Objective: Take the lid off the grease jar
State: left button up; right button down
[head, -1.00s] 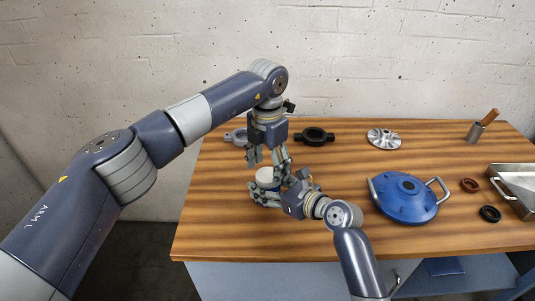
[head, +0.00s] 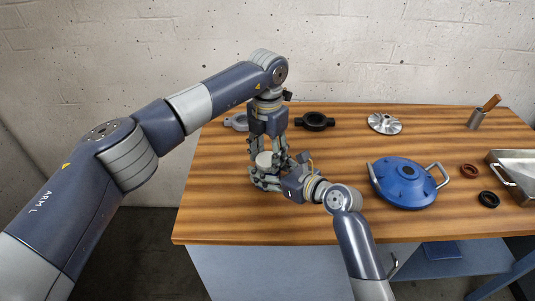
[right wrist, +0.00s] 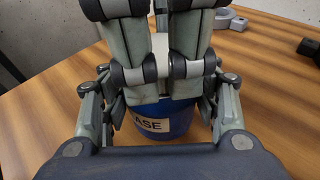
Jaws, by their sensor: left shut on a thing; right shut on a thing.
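The grease jar shows its blue body (right wrist: 165,122) and part of a label reading "ASE" in the right wrist view. Its white lid (head: 264,160) shows on top in the head view. The jar stands upright on the table. My left gripper (head: 268,156) points straight down from above, and its fingers are shut on the lid. My right gripper (head: 263,182) comes in low from the right and is shut around the jar body. The left fingers hide most of the lid and the jar's upper part in the right wrist view.
A blue housing (head: 404,185) with two handles sits right of my right arm. Two small rings, a cup and a metal tray (head: 515,175) are at the right.

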pick_arm(q)
jog(key=shift+n, duration=1.1)
jog(key=o, duration=1.2)
jog(key=shift+r, duration=2.3)
jog(key=shift+c, duration=0.4)
notch_tip(320, 180, up, 2)
jog(key=shift+r+m, duration=0.15)
jog(key=shift+m, duration=0.95)
jog(key=shift+r+m, duration=0.35)
jog(key=shift+m, duration=0.25)
jog(key=shift+f, duration=3.8)
